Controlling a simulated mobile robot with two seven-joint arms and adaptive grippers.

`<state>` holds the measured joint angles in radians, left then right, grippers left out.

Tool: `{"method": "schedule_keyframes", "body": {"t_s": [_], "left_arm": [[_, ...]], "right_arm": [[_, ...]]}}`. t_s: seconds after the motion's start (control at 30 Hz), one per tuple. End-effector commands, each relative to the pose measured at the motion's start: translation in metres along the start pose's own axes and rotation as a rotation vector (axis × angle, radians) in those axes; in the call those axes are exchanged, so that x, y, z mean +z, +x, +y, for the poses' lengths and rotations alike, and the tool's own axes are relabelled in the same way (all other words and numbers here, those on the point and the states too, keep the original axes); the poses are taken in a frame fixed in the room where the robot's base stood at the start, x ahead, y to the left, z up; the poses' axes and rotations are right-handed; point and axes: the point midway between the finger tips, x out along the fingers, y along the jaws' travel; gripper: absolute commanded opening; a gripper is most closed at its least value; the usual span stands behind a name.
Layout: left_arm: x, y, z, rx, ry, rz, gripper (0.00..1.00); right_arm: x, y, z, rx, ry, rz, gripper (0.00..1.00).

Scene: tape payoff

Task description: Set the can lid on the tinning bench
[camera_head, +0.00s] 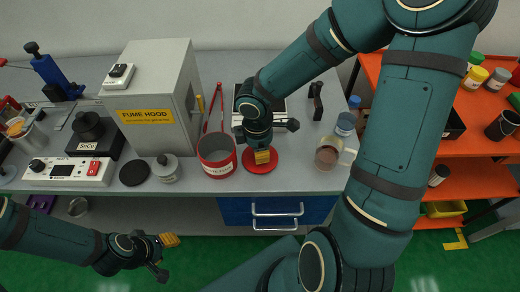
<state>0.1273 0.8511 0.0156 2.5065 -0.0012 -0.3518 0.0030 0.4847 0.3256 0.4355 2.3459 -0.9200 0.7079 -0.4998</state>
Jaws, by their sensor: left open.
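A flat red disc, which looks like the can lid (272,165), lies on the grey tinning bench (300,176), just right of an open red can (217,168). My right gripper (262,155) points down right over the disc and hides part of it. Whether its fingers touch or grip the disc cannot be told. My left gripper (161,254) is open and empty, low at the left in front of the bench, apart from the can and the disc.
A fume hood (148,113), a soldering pot unit (68,173), a black disc (134,173) and a small grey pot (166,168) stand on the left. A glass mug (328,155) and a bottle (345,124) stand on the right. An orange shelf (478,180) is beyond.

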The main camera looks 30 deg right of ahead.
Motion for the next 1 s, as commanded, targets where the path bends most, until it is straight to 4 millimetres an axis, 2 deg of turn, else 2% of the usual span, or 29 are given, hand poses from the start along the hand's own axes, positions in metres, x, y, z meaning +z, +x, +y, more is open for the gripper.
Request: {"method": "schedule_keyframes", "body": {"t_s": [0.3, 0.33, 0.37, 0.4, 0.6, 0.7, 1.0], "left_arm": [[0.0003, 0.0035, -0.0013, 0.0, 0.0, 0.0, 0.47], [0.0003, 0.0033, -0.0012, 0.0, 0.0, 0.0, 0.47], [0.0003, 0.0031, -0.0011, 0.0, 0.0, 0.0, 0.47], [0.0003, 0.003, -0.0011, 0.0, 0.0, 0.0, 0.47], [0.0003, 0.0029, -0.0011, 0.0, 0.0, 0.0, 0.47], [0.0003, 0.0029, -0.0011, 0.0, 0.0, 0.0, 0.47], [0.0003, 0.0029, -0.0011, 0.0, 0.0, 0.0, 0.47]], "right_arm": [[-0.0003, 0.004, -0.0001, 0.0, 0.0, 0.0, 0.0], [-0.0002, 0.0038, -0.0001, 0.0, 0.0, 0.0, 0.28], [-0.0002, 0.0036, -0.0001, 0.0, 0.0, 0.0, 0.38], [-0.0002, 0.0035, -0.0001, 0.0, 0.0, 0.0, 0.44], [-0.0002, 0.0035, -0.0001, 0.0, 0.0, 0.0, 0.44], [-0.0002, 0.0035, -0.0002, 0.0, 0.0, 0.0, 0.82], [-0.0002, 0.0035, -0.0001, 0.0, 0.0, 0.0, 0.83]]}}
